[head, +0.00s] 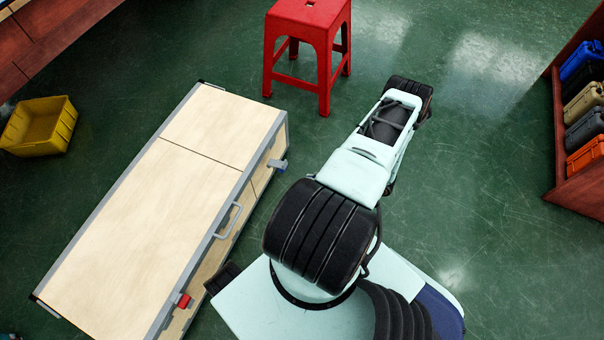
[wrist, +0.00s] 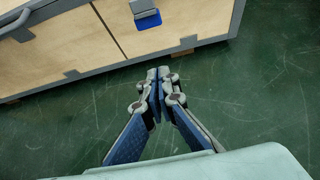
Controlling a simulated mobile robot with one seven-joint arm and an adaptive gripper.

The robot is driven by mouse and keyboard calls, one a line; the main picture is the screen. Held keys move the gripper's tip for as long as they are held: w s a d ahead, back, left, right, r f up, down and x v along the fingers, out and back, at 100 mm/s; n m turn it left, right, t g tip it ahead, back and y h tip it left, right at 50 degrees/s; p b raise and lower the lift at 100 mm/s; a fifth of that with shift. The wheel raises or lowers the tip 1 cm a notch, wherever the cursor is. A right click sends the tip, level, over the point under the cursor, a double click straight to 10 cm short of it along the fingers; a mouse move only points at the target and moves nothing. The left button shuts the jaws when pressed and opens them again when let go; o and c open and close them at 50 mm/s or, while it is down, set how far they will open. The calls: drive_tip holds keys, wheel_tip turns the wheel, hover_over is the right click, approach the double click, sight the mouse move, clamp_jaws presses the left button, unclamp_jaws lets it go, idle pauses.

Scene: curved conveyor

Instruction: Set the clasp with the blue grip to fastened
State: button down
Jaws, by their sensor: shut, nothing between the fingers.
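The clasp with the blue grip (head: 279,165) is on the side of the wooden case, near its far right end. In the wrist view the same clasp (wrist: 146,16) sits at the top edge, its blue grip hanging over the case's side panel. Whether it is fastened is hard to tell. My gripper (wrist: 158,72) is shut and empty, over the green floor just in front of the case and apart from the clasp. In the head view my arm hides the gripper.
A second clasp with a red grip (head: 183,300) and a handle (head: 229,220) are on the same side of the case (head: 150,200). A red stool (head: 308,15) stands beyond. A yellow bin (head: 40,125) is at left, a shelf of cases (head: 565,185) at right.

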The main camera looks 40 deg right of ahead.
sight(278, 164)
drive_tip(key=b+x, duration=0.3)
drive_tip(key=x, duration=0.6)
drive_tip(key=shift+w+a+r, duration=0.1)
drive_tip(key=shift+w+r, duration=0.05)
drive_tip(key=shift+r, duration=0.5)
drive_tip(key=shift+w+a+r, duration=0.1)
drive_tip(key=shift+w+r, duration=0.1)
drive_tip(key=shift+r, duration=0.4)
drive_tip(key=shift+w+a+r, duration=0.1)
drive_tip(key=shift+w+r, duration=0.05)
drive_tip(key=shift+r, duration=0.5)
drive_tip(key=shift+r, duration=0.15)
